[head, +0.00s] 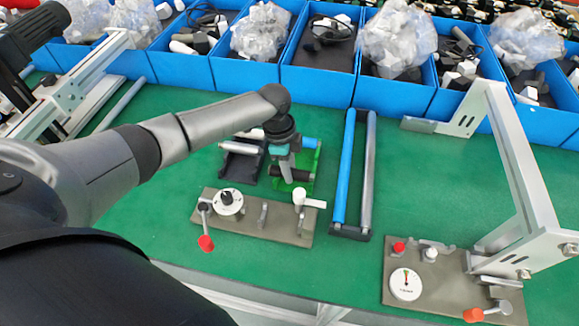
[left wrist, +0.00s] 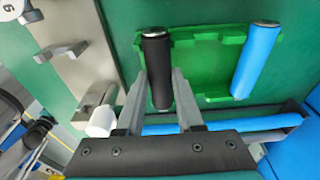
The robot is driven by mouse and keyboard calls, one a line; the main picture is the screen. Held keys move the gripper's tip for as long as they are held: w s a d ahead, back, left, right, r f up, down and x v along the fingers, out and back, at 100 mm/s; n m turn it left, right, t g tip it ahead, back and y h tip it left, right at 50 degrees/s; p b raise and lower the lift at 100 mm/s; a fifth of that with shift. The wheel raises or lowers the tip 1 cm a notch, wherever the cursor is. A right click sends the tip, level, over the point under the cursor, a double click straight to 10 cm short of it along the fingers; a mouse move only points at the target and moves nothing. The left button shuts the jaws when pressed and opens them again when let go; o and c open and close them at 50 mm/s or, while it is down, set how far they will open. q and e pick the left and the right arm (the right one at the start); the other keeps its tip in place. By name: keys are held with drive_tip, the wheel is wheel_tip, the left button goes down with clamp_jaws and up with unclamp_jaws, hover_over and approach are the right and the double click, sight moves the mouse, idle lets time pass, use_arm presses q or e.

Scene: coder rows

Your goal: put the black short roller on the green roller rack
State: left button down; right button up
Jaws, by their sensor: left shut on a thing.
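The black short roller (left wrist: 157,68) is between the two fingers of my left gripper (left wrist: 160,82), which is shut on it. In the head view my left gripper (head: 286,170) is over the green roller rack (head: 306,178), with the dark roller partly hidden behind its fingers. In the left wrist view the roller lies along the left edge of the green rack (left wrist: 202,52), overlapping it. I cannot tell whether it touches the rack. A blue short roller (left wrist: 257,62) lies at the rack's other end. My right gripper is not in view.
A black rack (head: 243,164) with a pale roller stands beside the green rack. A long rack with a blue roller (head: 344,170) and a grey roller (head: 368,170) is to the right. A plate with knobs (head: 260,228) lies in front. Blue bins (head: 320,86) line the back.

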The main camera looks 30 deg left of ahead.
use_arm(q)
drive_tip(key=shift+f, duration=0.3)
drive_tip(key=shift+f, duration=0.2)
idle(0.3)
drive_tip(key=shift+c, duration=2.3)
unclamp_jaws()
wheel_tip(320, 180, up, 15)
drive_tip(key=a+p, duration=0.1)
drive_tip(key=a, duration=0.1)
drive_tip(key=shift+s+p, duration=0.3)
drive_tip(key=shift+p, duration=0.1)
drive_tip(key=shift+s+a, duration=0.1)
